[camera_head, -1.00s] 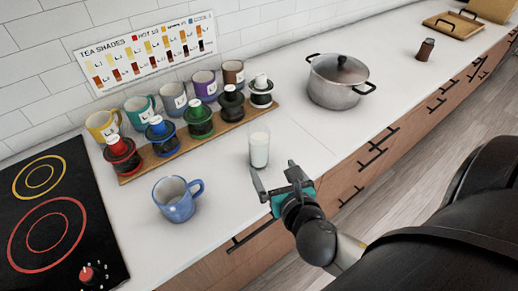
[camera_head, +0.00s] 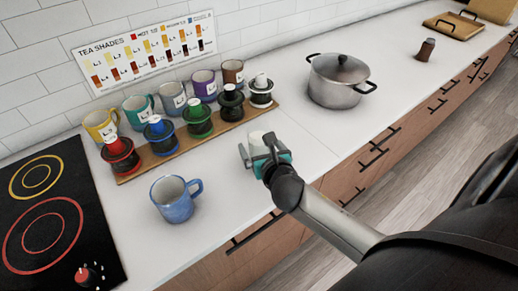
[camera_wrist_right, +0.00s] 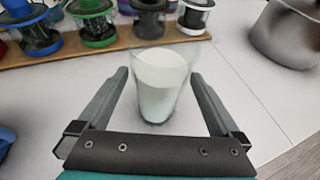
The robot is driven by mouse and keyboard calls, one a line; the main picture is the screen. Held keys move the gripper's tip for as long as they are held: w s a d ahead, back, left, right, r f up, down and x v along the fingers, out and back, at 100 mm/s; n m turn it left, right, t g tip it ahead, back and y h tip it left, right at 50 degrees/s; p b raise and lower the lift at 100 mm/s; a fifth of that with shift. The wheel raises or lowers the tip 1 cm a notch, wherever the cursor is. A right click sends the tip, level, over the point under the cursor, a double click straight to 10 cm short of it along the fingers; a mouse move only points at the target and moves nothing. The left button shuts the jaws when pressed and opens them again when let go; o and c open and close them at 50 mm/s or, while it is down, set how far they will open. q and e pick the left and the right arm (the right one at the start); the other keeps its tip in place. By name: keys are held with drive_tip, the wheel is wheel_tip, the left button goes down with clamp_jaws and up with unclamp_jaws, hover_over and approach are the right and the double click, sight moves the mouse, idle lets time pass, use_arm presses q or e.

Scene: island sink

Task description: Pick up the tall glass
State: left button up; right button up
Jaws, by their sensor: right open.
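The tall glass (camera_wrist_right: 160,85) holds a white liquid and stands upright on the counter. In the right wrist view it sits between the two open fingers of my right gripper (camera_wrist_right: 160,95), with a gap visible on each side. In the head view my right gripper (camera_head: 258,150) covers most of the glass, and only its upper part (camera_head: 257,137) shows behind the fingers. My left gripper is not in view.
A wooden board (camera_head: 187,143) with several tea jars lies behind the glass, with several mugs behind it. A blue mug (camera_head: 173,201) stands to the left, and a steel pot (camera_head: 336,88) to the right. A cooktop (camera_head: 45,205) is at far left. Counter between pot and glass is clear.

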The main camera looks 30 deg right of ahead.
drive_tip(key=shift+x, duration=1.65)
drive_tip(key=shift+w+a+r, duration=0.1)
drive_tip(key=shift+r, duration=0.05)
drive_tip(key=shift+c, duration=0.4)
drive_tip(key=c, duration=1.3)
drive_tip(key=shift+c, duration=0.9)
drive_tip(key=shift+r, duration=0.2)
